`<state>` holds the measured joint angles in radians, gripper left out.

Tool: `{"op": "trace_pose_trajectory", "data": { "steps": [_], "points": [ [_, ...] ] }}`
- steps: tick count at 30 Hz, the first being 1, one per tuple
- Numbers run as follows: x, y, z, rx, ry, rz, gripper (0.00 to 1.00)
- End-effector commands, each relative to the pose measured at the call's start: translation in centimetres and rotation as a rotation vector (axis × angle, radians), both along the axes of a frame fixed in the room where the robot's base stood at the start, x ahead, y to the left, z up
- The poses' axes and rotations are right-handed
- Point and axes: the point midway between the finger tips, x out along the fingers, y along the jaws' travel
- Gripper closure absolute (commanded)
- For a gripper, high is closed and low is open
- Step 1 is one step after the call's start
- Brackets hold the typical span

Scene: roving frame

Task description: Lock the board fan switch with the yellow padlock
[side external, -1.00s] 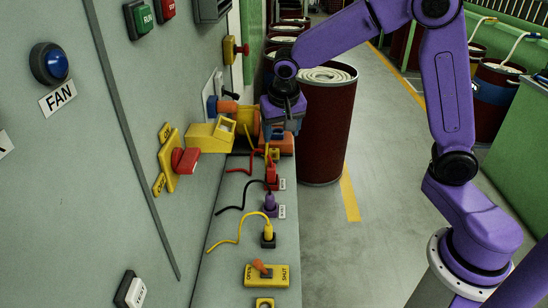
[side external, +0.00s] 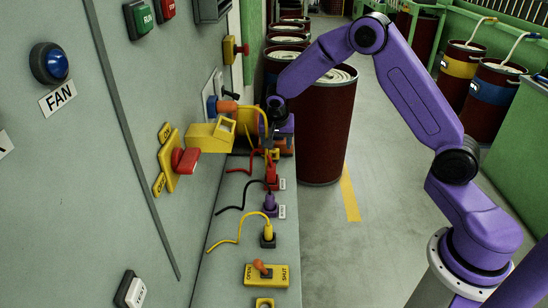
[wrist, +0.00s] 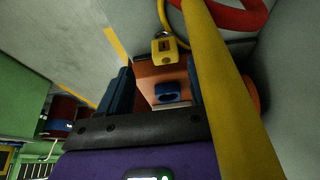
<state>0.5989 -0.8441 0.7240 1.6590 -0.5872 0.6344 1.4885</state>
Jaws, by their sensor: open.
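The yellow fan switch plate (side external: 168,172) with a red handle (side external: 187,161) is on the grey board at left, with ON and OFF labels. A small yellow body (wrist: 165,48), which looks like the padlock, lies at the far end of an orange block in the wrist view. It shows small in the side view (side external: 273,154), just in front of my gripper (side external: 277,138). In the wrist view my gripper (wrist: 160,72) is open, its dark blue fingers on either side of the orange block (wrist: 168,75). A blue piece (wrist: 168,93) sits on this block between them. Nothing is gripped.
A thick yellow bar or cable (wrist: 228,90) crosses close to the wrist camera. A yellow box (side external: 211,135) juts from the board left of my gripper. Plugs with cables, such as the purple one (side external: 270,203), line the ledge. A dark red drum (side external: 322,130) stands behind.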

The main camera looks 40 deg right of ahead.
Motion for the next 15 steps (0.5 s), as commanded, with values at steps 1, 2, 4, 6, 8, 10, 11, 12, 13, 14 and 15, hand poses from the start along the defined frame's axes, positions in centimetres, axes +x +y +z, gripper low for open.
{"op": "trace_pose_trajectory", "data": {
  "steps": [1,2,4,6,8,10,11,12,13,14,15],
  "points": [
    [0.2,-0.2,-0.6,-0.001,0.001,0.001,0.34],
    [0.2,-0.3,-0.9,-0.001,0.001,0.001,0.34],
    [0.4,-0.4,-1.2,0.000,0.000,0.001,0.34],
    [0.5,-0.4,-1.5,0.000,-0.001,0.001,0.34],
    [0.5,-0.4,-1.7,0.000,0.000,0.001,0.34],
    [0.7,-0.5,-2.2,0.000,0.001,0.001,0.34],
    [0.9,-0.5,-2.5,0.000,0.001,0.001,0.34],
    [1.1,-0.5,-3.0,0.000,0.002,0.001,0.34],
    [1.2,-0.6,-3.3,0.000,0.002,0.001,0.34],
    [1.4,-0.6,-3.7,0.000,0.002,0.001,0.34],
    [1.6,-0.6,-4.2,0.000,0.000,0.001,0.34]
  ]
}}
